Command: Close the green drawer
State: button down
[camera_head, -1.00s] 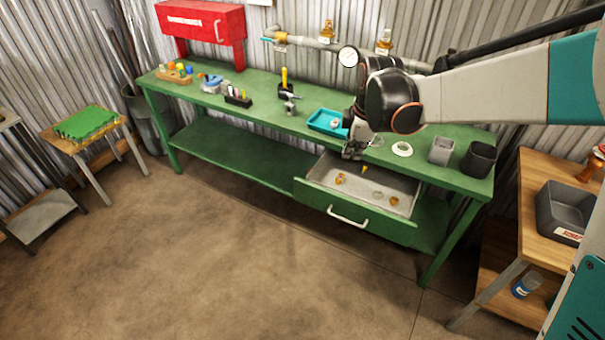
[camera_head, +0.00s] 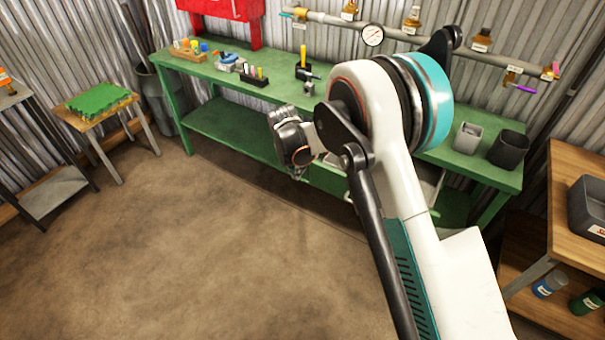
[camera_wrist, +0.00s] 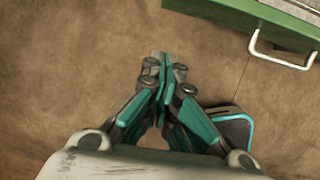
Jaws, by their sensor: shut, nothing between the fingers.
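The green drawer (camera_wrist: 225,12) shows its front at the top right of the wrist view, with its pale bar handle (camera_wrist: 282,58). In the head view my arm covers most of the drawer; a pale strip beside the arm suggests that it stands open under the workbench. My gripper (camera_wrist: 163,60) is shut and empty, over bare floor, to the left of and apart from the handle in the wrist view. In the head view it is in front of the bench and hard to make out. The drawer's contents are hidden.
The green workbench (camera_head: 233,80) carries small tools, a grey bin (camera_head: 467,138) and a black bin (camera_head: 508,150). A side table with a green mat (camera_head: 98,99) stands at the left, a wooden shelf (camera_head: 575,170) at the right. The floor in front is clear.

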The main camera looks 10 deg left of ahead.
jog(key=w+d+f+b, duration=0.2)
jog(key=w+f+b, duration=0.2)
jog(key=w+f, duration=0.2)
jog(key=shift+s+b+x, duration=0.3)
jog(key=shift+b+x, duration=0.05)
jog(key=shift+x, duration=1)
jog(key=shift+f, duration=0.1)
